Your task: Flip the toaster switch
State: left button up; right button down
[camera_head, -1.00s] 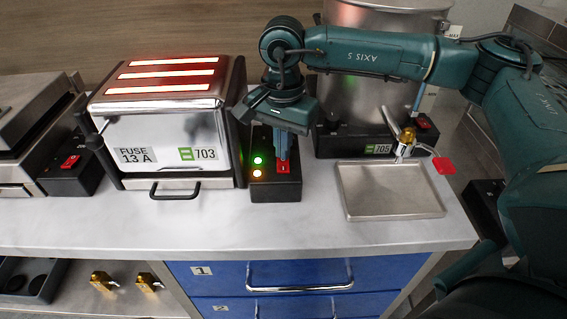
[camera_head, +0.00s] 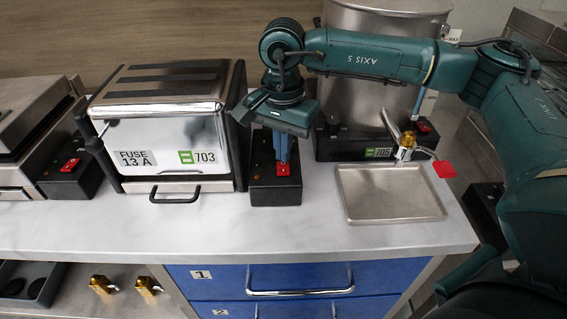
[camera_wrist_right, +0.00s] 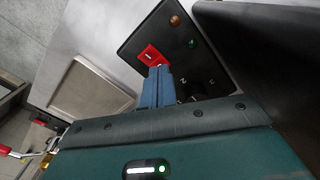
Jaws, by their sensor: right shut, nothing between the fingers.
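The toaster (camera_head: 165,140) stands on the counter with label 703 and a "FUSE 13 A" sticker; its top slots are dark. Its black switch box (camera_head: 268,192) is at its right side, with a red rocker switch (camera_head: 284,170). My right gripper (camera_head: 281,158) is shut and empty, pointing down with its tips at the switch. In the right wrist view the blue fingers (camera_wrist_right: 156,75) reach the edge of the red switch (camera_wrist_right: 151,56). The box's two indicator lamps (camera_wrist_right: 182,31) look unlit there. My left gripper is not in view.
A metal urn (camera_head: 365,90) labelled 705 stands behind my right arm. A shallow metal tray (camera_head: 390,214) lies to the right of the switch box. Another appliance with a red switch (camera_head: 70,165) is at the left. The front counter strip is clear.

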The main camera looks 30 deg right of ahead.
jog(key=shift+r+p, duration=1.4)
jog(key=shift+r, duration=1.55)
